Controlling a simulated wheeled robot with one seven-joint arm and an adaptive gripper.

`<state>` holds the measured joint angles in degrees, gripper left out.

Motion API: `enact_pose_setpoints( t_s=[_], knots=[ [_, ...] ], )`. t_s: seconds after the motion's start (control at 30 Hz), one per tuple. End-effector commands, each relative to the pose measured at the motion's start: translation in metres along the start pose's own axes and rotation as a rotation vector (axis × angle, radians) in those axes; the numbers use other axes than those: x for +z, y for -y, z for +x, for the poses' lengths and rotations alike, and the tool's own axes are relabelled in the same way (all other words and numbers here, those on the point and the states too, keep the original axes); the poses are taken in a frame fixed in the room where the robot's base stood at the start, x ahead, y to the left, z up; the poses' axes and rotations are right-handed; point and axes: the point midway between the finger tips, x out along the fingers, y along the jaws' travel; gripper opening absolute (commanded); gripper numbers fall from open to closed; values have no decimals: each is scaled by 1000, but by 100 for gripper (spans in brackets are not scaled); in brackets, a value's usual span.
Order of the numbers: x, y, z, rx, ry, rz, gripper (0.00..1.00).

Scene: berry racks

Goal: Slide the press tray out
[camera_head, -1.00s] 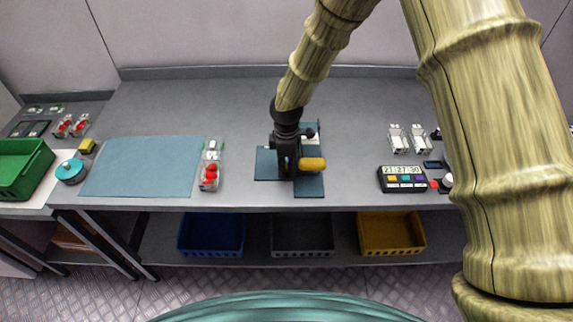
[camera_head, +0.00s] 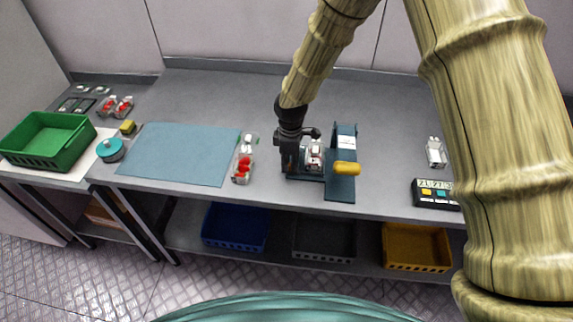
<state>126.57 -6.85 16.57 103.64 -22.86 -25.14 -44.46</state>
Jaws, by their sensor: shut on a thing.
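The press (camera_head: 341,189) is a dark blue stand with a yellow handle (camera_head: 346,169) and a white label at the back of its top. On its left side, the press tray (camera_head: 316,169) shows in the open, carrying a small clear punnet with red and white in it (camera_head: 316,153). My gripper (camera_head: 292,168) is at the left end of the tray, shut on it. The fingertips are dark and partly hidden by the gripper body, so the exact grip is hard to see.
A blue mat (camera_head: 180,153) lies to the left, with a clear punnet of red berries (camera_head: 242,171) at its right edge. A green crate (camera_head: 46,142) and teal round tub (camera_head: 110,149) stand further left. A timer (camera_head: 434,194) is at right. Bins sit on the shelf below.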

Motion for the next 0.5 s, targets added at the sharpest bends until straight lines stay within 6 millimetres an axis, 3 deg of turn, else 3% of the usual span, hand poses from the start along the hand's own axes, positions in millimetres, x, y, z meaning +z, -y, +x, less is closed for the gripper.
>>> enact_pose_setpoints(
  t_s=[0.23,0.27,0.37,0.4,0.5],
  knots=[
    [-5,0,-1,3,-8,-1,0],
    [-5,0,-1,3,-8,-1,16],
    [-5,0,-1,3,-8,-2,35],
    [-5,0,-1,3,-8,-1,39],
    [-4,0,-1,2,-7,-1,39]
  ],
)
